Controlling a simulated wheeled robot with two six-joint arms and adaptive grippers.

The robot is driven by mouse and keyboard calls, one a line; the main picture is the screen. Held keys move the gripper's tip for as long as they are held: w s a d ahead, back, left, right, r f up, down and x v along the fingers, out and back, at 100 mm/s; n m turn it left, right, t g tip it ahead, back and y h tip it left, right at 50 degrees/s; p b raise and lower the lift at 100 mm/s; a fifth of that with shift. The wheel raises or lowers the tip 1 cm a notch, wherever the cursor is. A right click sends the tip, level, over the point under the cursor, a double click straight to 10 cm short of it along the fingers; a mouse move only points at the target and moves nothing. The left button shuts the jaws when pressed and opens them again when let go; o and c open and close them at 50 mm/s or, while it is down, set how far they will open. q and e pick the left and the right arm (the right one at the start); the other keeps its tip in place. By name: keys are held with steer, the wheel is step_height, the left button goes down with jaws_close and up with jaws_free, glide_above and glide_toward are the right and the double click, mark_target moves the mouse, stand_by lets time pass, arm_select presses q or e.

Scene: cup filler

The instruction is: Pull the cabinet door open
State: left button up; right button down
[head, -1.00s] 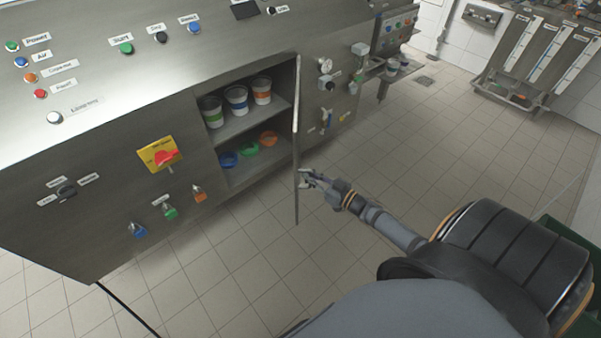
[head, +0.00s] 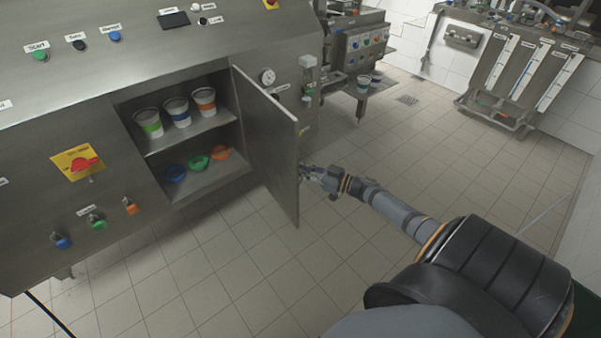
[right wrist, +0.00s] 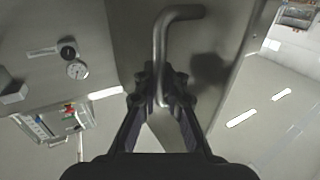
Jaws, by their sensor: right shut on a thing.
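The cabinet door (head: 268,140) is a grey metal panel, hinged on the right side of the cabinet opening and swung well outward. Its inner face shows in the head view. My right gripper (head: 306,174) is at the door's outer face, near the free edge. In the right wrist view my right gripper (right wrist: 162,98) is shut on the bent metal bar handle (right wrist: 161,50) of the door. The handle is hidden behind the door in the head view. My left gripper is not in view.
Inside the open cabinet, cups (head: 177,111) stand on the upper shelf and coloured lids (head: 199,163) lie below. Padlocks (head: 97,222) hang on the front panel at left. A gauge and valves (head: 267,77) sit right of the door. The tiled floor (head: 400,170) is clear.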

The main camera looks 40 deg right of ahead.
steer(key=shift+s+d+f, duration=0.2)
steer(key=shift+d+f, duration=0.1)
steer(key=shift+f, duration=0.05)
steer(key=c, duration=1.9)
jaws_free()
steer(key=o, duration=0.5)
steer(key=shift+s+r, duration=0.1)
steer(key=shift+r, duration=0.1)
steer(key=shift+r, duration=0.1)
steer(key=v, duration=1.1)
steer(key=shift+s+d, duration=0.3)
